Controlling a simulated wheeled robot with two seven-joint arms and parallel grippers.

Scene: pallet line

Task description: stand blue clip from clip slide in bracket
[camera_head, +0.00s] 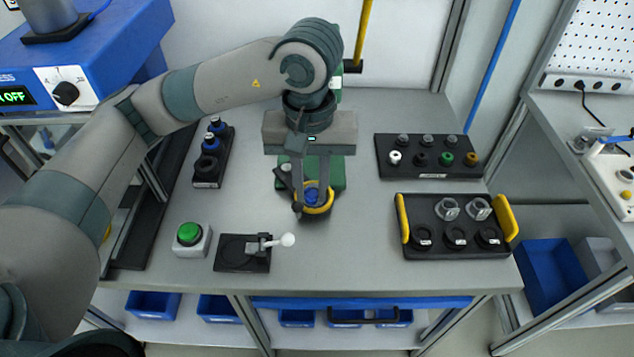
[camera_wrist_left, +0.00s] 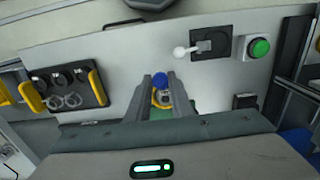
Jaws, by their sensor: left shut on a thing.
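My left gripper (camera_head: 311,200) points down over the middle of the table and is shut on a blue clip (camera_head: 312,192). The clip's blue top also shows between the fingers in the left wrist view (camera_wrist_left: 159,79). It is at the bracket (camera_head: 325,208), which has a yellow ring, a dark base and a green back part. The fingers hide much of the clip and bracket, so I cannot tell whether the clip is seated. The clip slide (camera_head: 207,178) is a black rack at the left, holding blue-topped clips and a dark round part. My right gripper is not in view.
A green button box (camera_head: 192,238) and a white-knobbed lever on a black plate (camera_head: 235,262) stand at the front left. A black rack with small knobs (camera_head: 428,170) and a yellow-handled tray (camera_head: 450,247) stand at the right. The front middle of the table is clear.

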